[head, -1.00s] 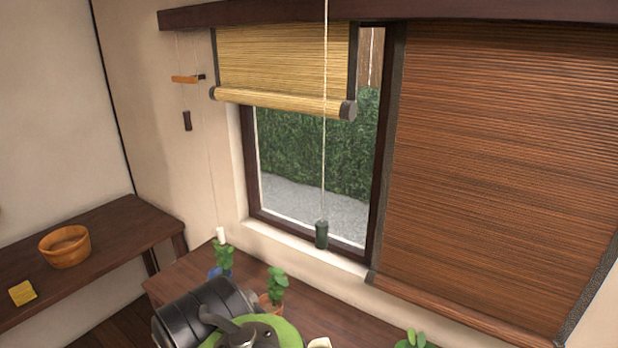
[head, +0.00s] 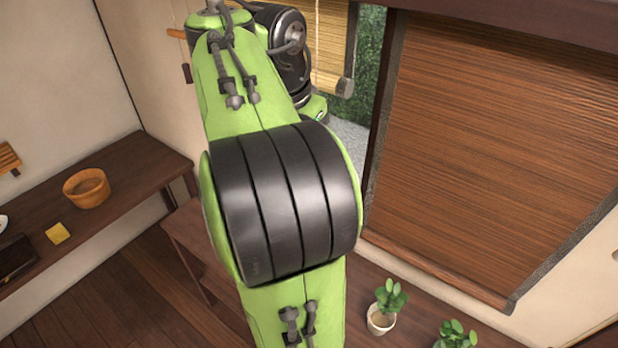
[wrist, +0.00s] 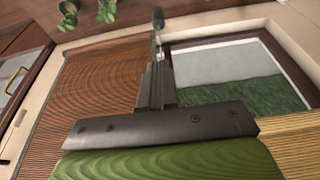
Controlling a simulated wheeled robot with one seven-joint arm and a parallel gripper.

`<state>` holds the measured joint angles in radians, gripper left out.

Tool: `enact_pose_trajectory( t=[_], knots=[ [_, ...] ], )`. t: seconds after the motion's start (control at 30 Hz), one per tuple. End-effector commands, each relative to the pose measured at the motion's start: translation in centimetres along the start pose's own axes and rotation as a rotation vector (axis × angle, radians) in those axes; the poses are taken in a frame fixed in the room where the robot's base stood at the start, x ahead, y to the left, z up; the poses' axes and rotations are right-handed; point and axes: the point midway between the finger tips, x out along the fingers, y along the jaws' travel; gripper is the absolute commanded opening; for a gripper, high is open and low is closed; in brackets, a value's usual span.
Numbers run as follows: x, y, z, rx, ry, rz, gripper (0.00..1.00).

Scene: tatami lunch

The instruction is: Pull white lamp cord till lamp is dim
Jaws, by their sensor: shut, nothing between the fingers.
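In the wrist view, which looks upside down, my gripper (wrist: 158,62) is shut and empty. A dark green pull (wrist: 158,18) on a thin white cord (wrist: 159,40) shows just beyond the fingertips, in front of the window edge. The cord seems to run close to the fingers; I cannot tell whether it touches them. In the head view, my arm covers the cord, the pull and my gripper. No lamp is in view, so I cannot tell from these frames how bright it is or whether this cord is the lamp's.
A half-raised yellow blind (head: 325,45) and a lowered brown blind (head: 490,150) hang at the window. Potted plants (head: 382,310) stand on the low table below. A shelf on the left holds a wooden bowl (head: 87,188) and a yellow block (head: 58,233).

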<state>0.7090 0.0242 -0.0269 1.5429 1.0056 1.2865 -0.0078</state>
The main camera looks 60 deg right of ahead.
Motion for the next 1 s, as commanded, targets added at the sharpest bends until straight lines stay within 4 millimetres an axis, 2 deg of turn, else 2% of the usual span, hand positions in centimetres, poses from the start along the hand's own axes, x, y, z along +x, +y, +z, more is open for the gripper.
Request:
enact_pose_trajectory(
  t=[0.27,0.37,0.5,0.73,0.9,1.0],
  knots=[
    [1.0,0.1,0.2,-0.002,0.001,0.001,0.00],
    [2.6,0.1,0.3,-0.002,0.000,0.003,0.00],
    [6.2,0.1,0.4,-0.003,0.000,0.002,0.00],
    [11.2,0.1,0.4,-0.002,0.000,0.002,0.00],
    [13.6,0.0,1.1,-0.005,0.000,0.001,0.00],
    [14.2,0.0,1.3,-0.004,0.001,0.000,0.00]
  ],
)
